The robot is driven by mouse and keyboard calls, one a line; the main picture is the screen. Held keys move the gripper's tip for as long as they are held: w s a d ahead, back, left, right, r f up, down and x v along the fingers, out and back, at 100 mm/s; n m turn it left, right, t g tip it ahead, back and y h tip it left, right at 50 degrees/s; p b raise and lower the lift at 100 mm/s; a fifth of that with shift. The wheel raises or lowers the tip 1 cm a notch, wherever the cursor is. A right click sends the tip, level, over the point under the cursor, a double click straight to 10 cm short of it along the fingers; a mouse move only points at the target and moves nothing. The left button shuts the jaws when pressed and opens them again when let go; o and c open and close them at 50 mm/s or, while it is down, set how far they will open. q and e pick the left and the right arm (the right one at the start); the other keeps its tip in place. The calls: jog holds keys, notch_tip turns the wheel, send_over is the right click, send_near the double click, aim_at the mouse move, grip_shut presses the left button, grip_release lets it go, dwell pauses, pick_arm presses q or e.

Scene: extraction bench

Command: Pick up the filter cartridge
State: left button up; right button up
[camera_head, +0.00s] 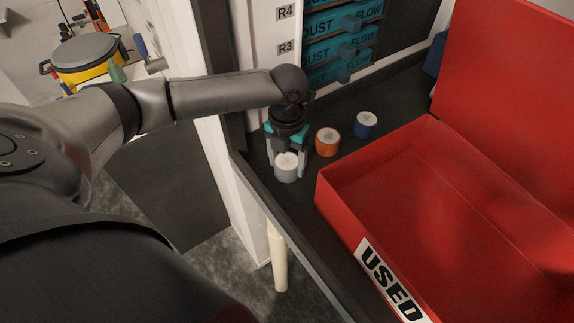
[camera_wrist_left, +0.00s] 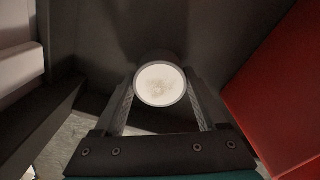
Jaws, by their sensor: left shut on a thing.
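A grey cartridge (camera_head: 286,172) with a pale round top is at the left side of the dark bench. My left gripper (camera_head: 287,158) points down at it, with one finger on each side. It is shut on this cartridge. In the left wrist view the cartridge's round top (camera_wrist_left: 161,85) sits between the fingertips of the left gripper (camera_wrist_left: 162,98). I cannot tell whether its base touches the bench. An orange cartridge (camera_head: 327,143) and a blue cartridge (camera_head: 366,126) stand to the right and behind. My right gripper is not in view.
An open red box (camera_head: 335,203) labelled USED fills the right of the bench; its wall also shows in the left wrist view (camera_wrist_left: 280,95). Teal units (camera_head: 340,48) sit in a rack behind. The bench's raised edge (camera_head: 290,240) runs close on the left.

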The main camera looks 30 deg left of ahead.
pick_arm(q)
jog(key=c, duration=0.6)
jog(key=shift+c, duration=0.2)
jog(key=shift+r, duration=0.2)
